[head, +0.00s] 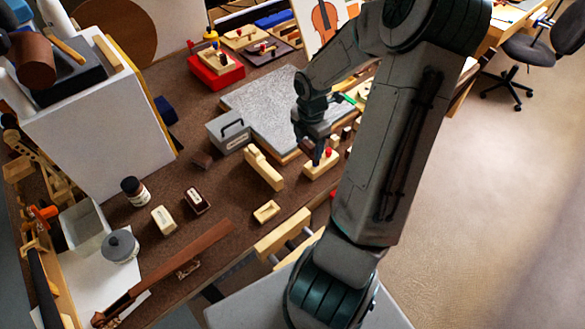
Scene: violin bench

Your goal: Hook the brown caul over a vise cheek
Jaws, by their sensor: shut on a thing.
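My gripper (316,154) points down over the right part of the bench, just above or at a pale wooden block with a red knob. It is shut, and a small dark brown piece (307,146) shows at its fingers. This looks like the brown caul, but it is small and partly hidden by the fingers. The vise (283,234) is at the bench's front edge, with pale wooden cheeks and metal rods between them. My arm covers its right end. The gripper is beyond the vise, apart from it.
The pale block (322,166) is close under the gripper. A wooden plane (263,168), a grey box (229,134) and a small pale block (266,212) stand to the left. A grey slab (265,105) lies behind. A violin neck (165,272) lies front left.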

